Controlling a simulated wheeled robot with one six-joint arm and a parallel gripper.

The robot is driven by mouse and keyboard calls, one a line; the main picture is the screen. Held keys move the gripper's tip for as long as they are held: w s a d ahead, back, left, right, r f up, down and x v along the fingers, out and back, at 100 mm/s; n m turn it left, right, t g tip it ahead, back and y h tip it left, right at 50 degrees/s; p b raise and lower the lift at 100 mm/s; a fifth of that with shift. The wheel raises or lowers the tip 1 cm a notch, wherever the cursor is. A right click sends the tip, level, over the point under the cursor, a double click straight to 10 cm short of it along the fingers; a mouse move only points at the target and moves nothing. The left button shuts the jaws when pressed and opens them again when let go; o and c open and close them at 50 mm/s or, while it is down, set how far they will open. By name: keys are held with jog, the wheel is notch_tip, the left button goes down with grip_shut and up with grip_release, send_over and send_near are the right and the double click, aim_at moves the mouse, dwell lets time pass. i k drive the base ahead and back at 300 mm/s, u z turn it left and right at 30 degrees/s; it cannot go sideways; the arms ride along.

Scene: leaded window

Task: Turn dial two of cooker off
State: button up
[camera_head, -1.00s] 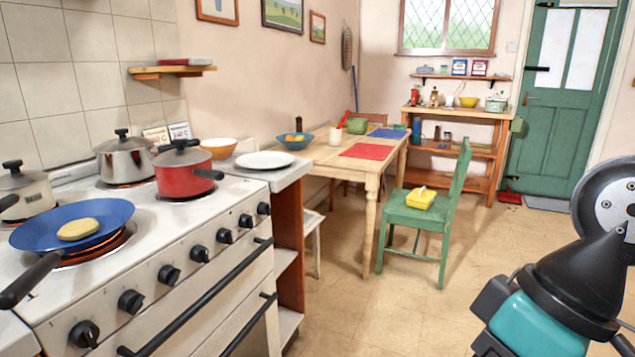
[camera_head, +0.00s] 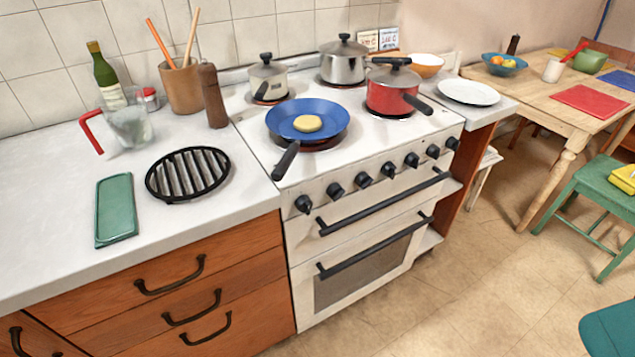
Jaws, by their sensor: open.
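The white cooker (camera_head: 300,262) stands in the middle of the view, with a row of several black dials along its front panel. The leftmost dial (camera_head: 303,204) is near the left corner. The second dial from the left (camera_head: 335,190) is just right of it. Their pointer settings are too small to read. A blue frying pan (camera_head: 280,119) with a yellow round item (camera_head: 307,123) sits on the front left burner, its handle toward the front.
A red pan (camera_head: 390,98), a steel pot (camera_head: 343,66) and a cream pot (camera_head: 268,80) stand on the hob. A counter with a black trivet (camera_head: 187,173) and green tray (camera_head: 115,209) is at left. Floor (camera_head: 455,285) before the cooker's right side is clear.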

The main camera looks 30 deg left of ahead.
aim_at(335, 192)
jog(key=u, duration=1.05)
jog(key=k, duration=0.5)
jog(key=z, duration=1.25)
jog(key=i, duration=0.65)
jog(key=u, duration=0.95)
